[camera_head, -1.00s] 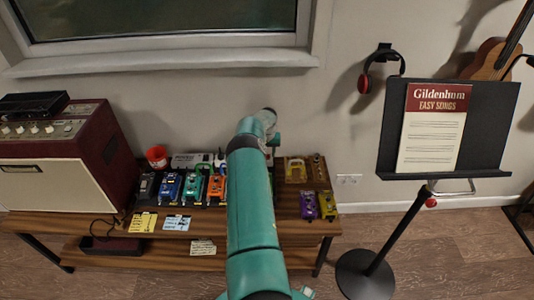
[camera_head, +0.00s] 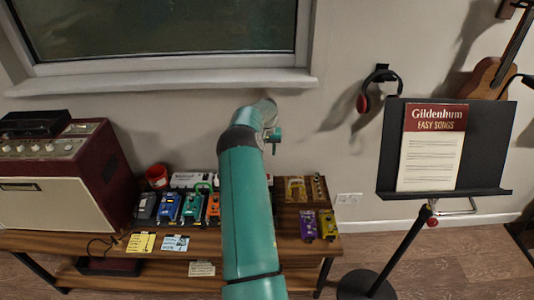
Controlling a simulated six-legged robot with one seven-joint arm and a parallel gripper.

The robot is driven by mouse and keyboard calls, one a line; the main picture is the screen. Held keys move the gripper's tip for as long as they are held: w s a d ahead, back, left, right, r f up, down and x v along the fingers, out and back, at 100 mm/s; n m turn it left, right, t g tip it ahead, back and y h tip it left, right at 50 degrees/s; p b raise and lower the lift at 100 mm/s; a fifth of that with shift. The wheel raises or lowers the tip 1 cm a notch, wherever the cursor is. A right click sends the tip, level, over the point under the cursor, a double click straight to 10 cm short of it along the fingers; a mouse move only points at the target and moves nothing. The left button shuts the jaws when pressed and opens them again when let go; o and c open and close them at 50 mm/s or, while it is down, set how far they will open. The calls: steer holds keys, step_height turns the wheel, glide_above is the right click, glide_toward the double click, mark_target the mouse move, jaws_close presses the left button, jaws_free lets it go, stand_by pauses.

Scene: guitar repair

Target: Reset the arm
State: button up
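My teal arm rises from the bottom middle of the head view, in front of a wooden bench (camera_head: 200,243). Its far end is bent near the wall, above the back of the bench. My gripper's fingers cannot be made out there, so I cannot tell whether they are open or shut. Nothing is seen hanging from the arm's end. The arm hides the middle of the bench and part of the pedal row.
The bench holds an amplifier (camera_head: 54,205), a red cup (camera_head: 157,176), a blue pedal (camera_head: 168,208), an orange pedal (camera_head: 213,208) and purple (camera_head: 308,224) and yellow (camera_head: 328,223) pedals. A music stand (camera_head: 483,150) with a songbook (camera_head: 432,148) is at right. Headphones (camera_head: 364,103) hang on the wall.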

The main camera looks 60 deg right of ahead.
stand_by(0.4)
steer(key=w+a+r+n+t, duration=0.1)
steer(key=w+a+r, duration=0.5)
steer(key=a+r, duration=0.5)
steer(key=w+a+r+n+t, duration=0.1)
steer(key=w+a+r+n, duration=0.1)
steer(key=w+a+r, duration=0.7)
steer(key=s+a+r+n, duration=0.1)
steer(key=a+r, duration=0.3)
steer(key=a, duration=0.3)
steer(key=s+a+r+n+t, duration=0.1)
steer(key=a+r, duration=0.2)
steer(key=a, duration=0.5)
steer(key=s+a+r+n, duration=0.1)
steer(key=a+r, duration=0.3)
steer(key=a, duration=0.3)
steer(key=s+a+n+t, duration=0.1)
steer(key=s+a+n, duration=0.2)
steer(key=s+a, duration=0.6)
steer(key=s+a+f+n+t, duration=0.1)
steer(key=s+a+n, duration=0.2)
steer(key=s+a, duration=0.5)
steer(key=a, duration=0.8)
steer(key=shift+s+a+n+y, duration=0.25)
steer(key=shift+s+n+y, duration=0.05)
steer(key=shift+s+y, duration=0.1)
steer(key=shift+w, duration=0.15)
